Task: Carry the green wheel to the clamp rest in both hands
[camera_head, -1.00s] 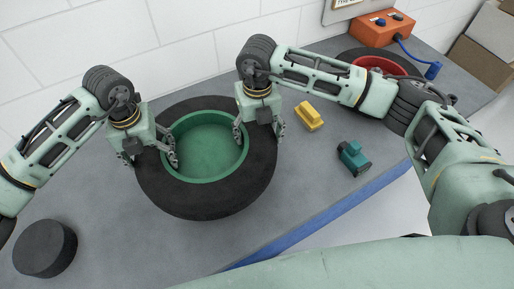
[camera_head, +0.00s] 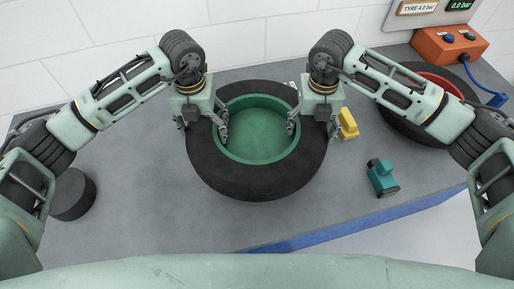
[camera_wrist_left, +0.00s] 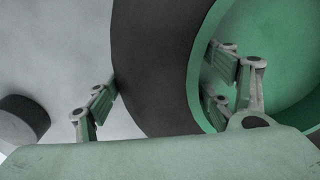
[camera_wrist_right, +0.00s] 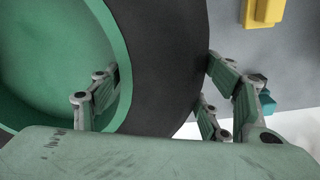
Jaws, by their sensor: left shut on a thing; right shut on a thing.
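The green wheel, a black tyre (camera_head: 255,185) around a green hub (camera_head: 257,138), is in the middle of the head view over the grey bench. My left gripper (camera_head: 206,126) is shut on its left side, with one finger inside the green rim (camera_wrist_left: 203,75) and the other outside the tyre. My right gripper (camera_head: 312,128) is shut on the right side the same way, beside the rim in the right wrist view (camera_wrist_right: 117,45). Whether the wheel touches the bench is hard to tell. I cannot identify the clamp rest for certain.
A dark round block (camera_head: 75,195) stands on the bench at left. A yellow block (camera_head: 348,123) is close to the wheel's right; a teal part (camera_head: 382,178) lies near the blue front edge (camera_head: 350,226). A red-hubbed wheel (camera_head: 455,88) and an orange box (camera_head: 448,46) are at back right.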

